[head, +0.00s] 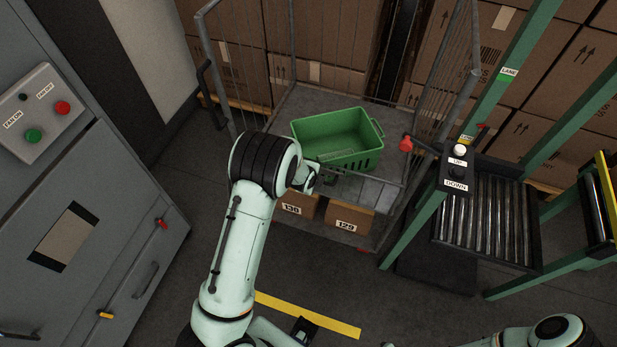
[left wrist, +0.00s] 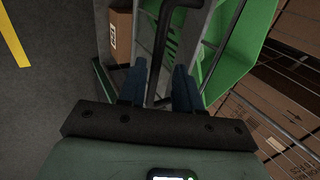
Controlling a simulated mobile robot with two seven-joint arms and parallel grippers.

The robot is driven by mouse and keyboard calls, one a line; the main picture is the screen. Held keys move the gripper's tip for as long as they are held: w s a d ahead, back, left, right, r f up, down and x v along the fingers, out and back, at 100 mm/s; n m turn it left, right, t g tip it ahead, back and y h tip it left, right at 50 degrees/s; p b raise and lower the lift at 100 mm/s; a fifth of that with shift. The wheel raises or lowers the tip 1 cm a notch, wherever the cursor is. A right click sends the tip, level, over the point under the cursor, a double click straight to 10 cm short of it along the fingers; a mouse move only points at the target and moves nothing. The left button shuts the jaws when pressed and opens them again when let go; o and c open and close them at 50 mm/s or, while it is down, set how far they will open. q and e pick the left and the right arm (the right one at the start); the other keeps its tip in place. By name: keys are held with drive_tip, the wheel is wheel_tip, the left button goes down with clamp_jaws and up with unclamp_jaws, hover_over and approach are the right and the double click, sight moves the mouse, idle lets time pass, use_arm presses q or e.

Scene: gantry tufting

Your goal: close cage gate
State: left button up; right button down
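The wire-sided cage (head: 290,45) stands in the upper middle of the head view. A low grey barred section, which looks like its gate (head: 375,190), crosses the front. My left arm reaches to its left end, and the wrist hides part of it. In the left wrist view a black handle bar (left wrist: 163,45) runs between the blue fingers of my left gripper (left wrist: 158,90). The fingers stand apart on both sides of the bar, with a gap on the right. Whether they touch it is unclear. My right gripper is out of view.
A green crate (head: 330,137) sits in the cage above cartons numbered 130 (head: 297,204) and 129 (head: 348,215). A roller conveyor (head: 485,215) with a green frame stands right. A grey cabinet (head: 90,220) stands left. The floor between is clear.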

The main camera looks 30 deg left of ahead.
use_arm(q)
drive_tip(key=p+v, duration=0.1)
drive_tip(key=v, duration=0.9)
drive_tip(key=shift+s, duration=0.25)
drive_tip(key=shift+r, duration=0.1)
drive_tip(key=s+d+f+n+g+h, duration=0.1)
drive_tip(key=s+d+f+n+g, duration=0.2)
drive_tip(key=s+f, duration=0.4)
drive_tip(key=s+d+f+n+g+h, duration=0.1)
drive_tip(key=s+d+f+n, duration=0.2)
drive_tip(key=s+f+n, duration=0.35)
drive_tip(key=s+d+f+n+g+h, duration=0.1)
drive_tip(key=s+d+f+n, duration=0.3)
drive_tip(key=s, duration=0.3)
drive_tip(key=s+d+f+n+g+h, duration=0.2)
drive_tip(key=s+d+f+n, duration=0.2)
drive_tip(key=s+d+n, duration=0.2)
drive_tip(key=shift+s+d, duration=0.5)
drive_tip(key=shift+s, duration=0.05)
drive_tip(key=shift+c, duration=0.4)
